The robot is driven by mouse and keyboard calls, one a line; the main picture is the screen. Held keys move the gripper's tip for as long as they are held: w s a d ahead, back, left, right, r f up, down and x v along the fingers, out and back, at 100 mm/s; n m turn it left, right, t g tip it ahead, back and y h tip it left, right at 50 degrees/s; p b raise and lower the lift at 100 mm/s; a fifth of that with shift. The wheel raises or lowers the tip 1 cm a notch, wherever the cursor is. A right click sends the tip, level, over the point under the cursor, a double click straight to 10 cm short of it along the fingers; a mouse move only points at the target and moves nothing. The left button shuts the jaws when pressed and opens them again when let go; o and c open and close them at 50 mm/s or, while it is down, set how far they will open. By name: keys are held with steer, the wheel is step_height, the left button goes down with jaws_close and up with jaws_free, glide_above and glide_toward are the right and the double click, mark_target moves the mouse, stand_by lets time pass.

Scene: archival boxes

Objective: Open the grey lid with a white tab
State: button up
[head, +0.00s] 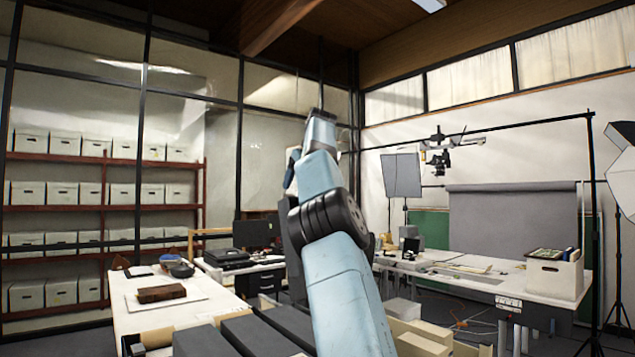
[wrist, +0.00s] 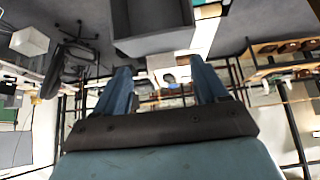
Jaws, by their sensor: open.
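I cannot make out a grey lid with a white tab for certain in either view. In the wrist view a grey box-like shape (wrist: 152,47) stands at the top middle, beyond the fingers; no white tab shows on it, and I cannot tell whether it is the lid. My gripper (wrist: 163,84) is open, with its two blue fingers apart and nothing seen between them. The grey shape is apart from the fingers in the picture. In the head view my blue arm rises through the middle, and its fingers cannot be made out.
A white table (head: 205,308) at left bears a brown book (head: 162,294) and a dark bowl (head: 182,270). A long white worktable (head: 470,283) at right bears a white box (head: 555,276). Red shelves (head: 108,208) with several pale boxes line the left wall. Cardboard boxes (head: 422,343) stand low in front.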

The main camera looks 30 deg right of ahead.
steer(key=s+d, duration=0.2)
steer(key=s, duration=0.8)
steer(key=shift+f, duration=0.1)
stand_by(0.5)
